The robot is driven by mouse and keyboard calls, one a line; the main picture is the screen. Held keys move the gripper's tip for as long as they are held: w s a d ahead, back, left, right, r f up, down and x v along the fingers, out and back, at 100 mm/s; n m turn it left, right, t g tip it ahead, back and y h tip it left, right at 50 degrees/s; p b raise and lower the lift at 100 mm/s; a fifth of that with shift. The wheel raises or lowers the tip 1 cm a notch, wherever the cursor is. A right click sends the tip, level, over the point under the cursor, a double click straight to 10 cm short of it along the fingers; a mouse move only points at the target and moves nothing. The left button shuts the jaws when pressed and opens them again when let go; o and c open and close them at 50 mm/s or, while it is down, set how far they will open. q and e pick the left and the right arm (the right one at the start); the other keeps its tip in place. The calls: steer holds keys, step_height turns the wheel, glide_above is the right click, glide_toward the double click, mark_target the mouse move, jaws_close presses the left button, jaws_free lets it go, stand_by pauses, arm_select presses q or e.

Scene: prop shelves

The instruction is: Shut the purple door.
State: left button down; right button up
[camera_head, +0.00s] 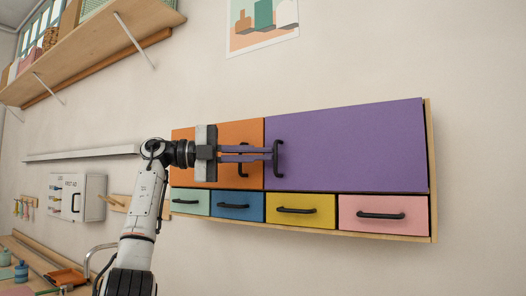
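The purple door (345,150) is the wide upper-right panel of a wall cabinet. It lies flat or nearly flat with the cabinet front, with a thin dark gap along its right edge. I cannot tell if a small gap stays at its left edge. Its black vertical handle (279,158) is near that left edge. My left gripper (270,153) points right across the orange door, its two fingers apart in the picture and their tips at the purple door's handle. Whether they grip, touch or only overlap it is unclear. My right gripper is not in view.
The orange door (218,170) with a black handle is left of the purple one. Below are green, blue, yellow (300,212) and pink (385,215) drawers, all looking shut. A wooden shelf (100,45) is at upper left. A white box (82,198) hangs at left.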

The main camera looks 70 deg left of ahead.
arm_select(q)
steer(key=shift+w+a+f, duration=0.25)
steer(key=shift+w+a, duration=0.15)
steer(key=shift+w, duration=0.2)
steer(key=shift+s, duration=0.1)
steer(key=shift+s+a, duration=0.1)
steer(key=shift+s, duration=0.1)
steer(key=shift+a+f, duration=0.2)
steer(key=shift+f, duration=0.05)
steer(key=d+v, duration=0.1)
steer(key=v, duration=0.9)
steer(key=shift+s+r, duration=0.4)
steer(key=shift+r, duration=0.05)
